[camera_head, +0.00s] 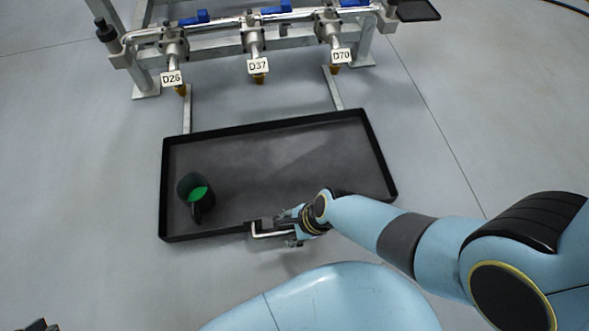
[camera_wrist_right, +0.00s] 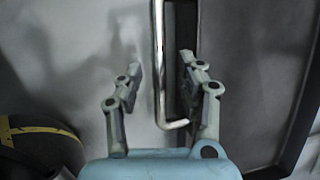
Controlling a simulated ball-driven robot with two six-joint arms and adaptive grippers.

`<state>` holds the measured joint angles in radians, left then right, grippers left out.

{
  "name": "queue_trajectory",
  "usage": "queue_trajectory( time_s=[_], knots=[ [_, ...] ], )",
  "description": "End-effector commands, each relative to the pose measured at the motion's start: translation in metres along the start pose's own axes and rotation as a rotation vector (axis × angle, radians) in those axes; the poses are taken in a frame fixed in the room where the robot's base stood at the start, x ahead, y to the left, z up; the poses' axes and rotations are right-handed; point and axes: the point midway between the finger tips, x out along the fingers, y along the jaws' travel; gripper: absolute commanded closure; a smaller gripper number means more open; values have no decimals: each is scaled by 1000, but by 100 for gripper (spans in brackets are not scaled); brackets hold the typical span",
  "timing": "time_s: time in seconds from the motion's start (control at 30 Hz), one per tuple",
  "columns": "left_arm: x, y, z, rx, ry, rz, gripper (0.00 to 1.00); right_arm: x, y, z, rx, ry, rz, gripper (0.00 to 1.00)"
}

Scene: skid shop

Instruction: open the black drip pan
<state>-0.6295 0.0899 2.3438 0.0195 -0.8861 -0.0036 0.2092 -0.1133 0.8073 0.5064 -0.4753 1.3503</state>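The black drip pan (camera_head: 290,160) lies on the floor, drawn out in front of the pipe frame; its far edge is near the frame's two floor rails. A silver bar handle (camera_head: 268,236) is on its near wall. My right gripper (camera_head: 287,228) is at the right end of this handle. In the right wrist view the handle (camera_wrist_right: 158,60) runs between the two fingers of the gripper (camera_wrist_right: 160,72), with a gap on each side, so the gripper is open. A small dark part (camera_head: 38,325) at the bottom left edge may be my left gripper; its fingers cannot be made out.
A black container with a green top (camera_head: 194,190) is inside the pan at left. The pipe frame (camera_head: 250,45) behind carries valves with blue levers and tags D26, D37 and D70. Another dark tray (camera_head: 418,10) is at the top right. Floor left and right is clear.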

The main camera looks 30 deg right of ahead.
Motion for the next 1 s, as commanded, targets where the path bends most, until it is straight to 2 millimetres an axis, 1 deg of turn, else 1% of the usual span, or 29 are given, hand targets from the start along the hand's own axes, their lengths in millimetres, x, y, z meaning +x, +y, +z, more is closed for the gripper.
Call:
queue_trajectory(
  time_s=[0.17,0.27,0.6,0.7,0.83,1.0],
  knots=[
    [0,0,0,0,0,0,100,-12,1,0,0,-1,-1,62],
    [0,0,0,0,0,0,100,-25,1,-1,0,0,-2,62],
    [0,0,0,0,0,0,100,-84,1,-1,0,2,0,62],
    [0,0,0,0,0,0,100,-99,1,-1,-1,2,0,62],
    [0,0,0,0,0,0,100,-112,1,-1,1,1,1,62],
    [0,0,0,0,0,0,100,-119,1,-1,1,1,3,62]
  ],
)
